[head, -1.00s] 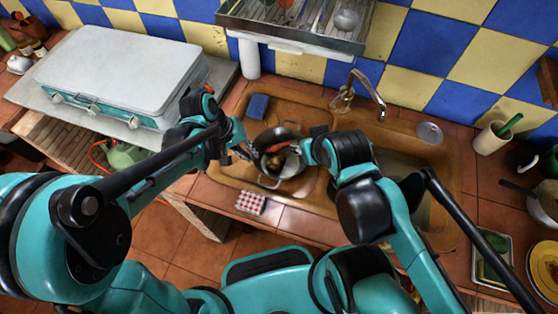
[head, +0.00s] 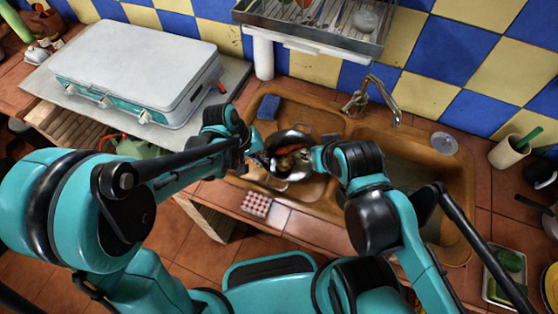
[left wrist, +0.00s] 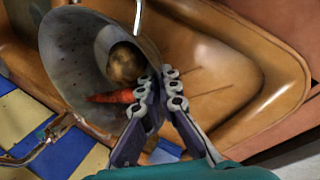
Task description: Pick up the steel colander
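The steel colander (head: 284,172) is over the left basin of the sink, with a carrot (left wrist: 112,97) and a potato (left wrist: 126,63) inside. In the left wrist view its perforated wall (left wrist: 72,55) looks tilted. My left gripper (head: 258,157) is at the colander's left side. In the left wrist view its fingertips (left wrist: 160,80) are close together at the rim, one finger on either side, and seem closed on it. My right gripper (head: 315,160) is at the colander's right side; its fingers are mostly hidden by its wrist.
A brown double sink (head: 256,176) surrounds the colander, with a faucet (head: 378,95) behind. A blue sponge (head: 268,107) and a checked red cloth (head: 257,204) lie near its edges. A dish rack (head: 310,35) hangs above the back. A case (head: 135,65) stands left.

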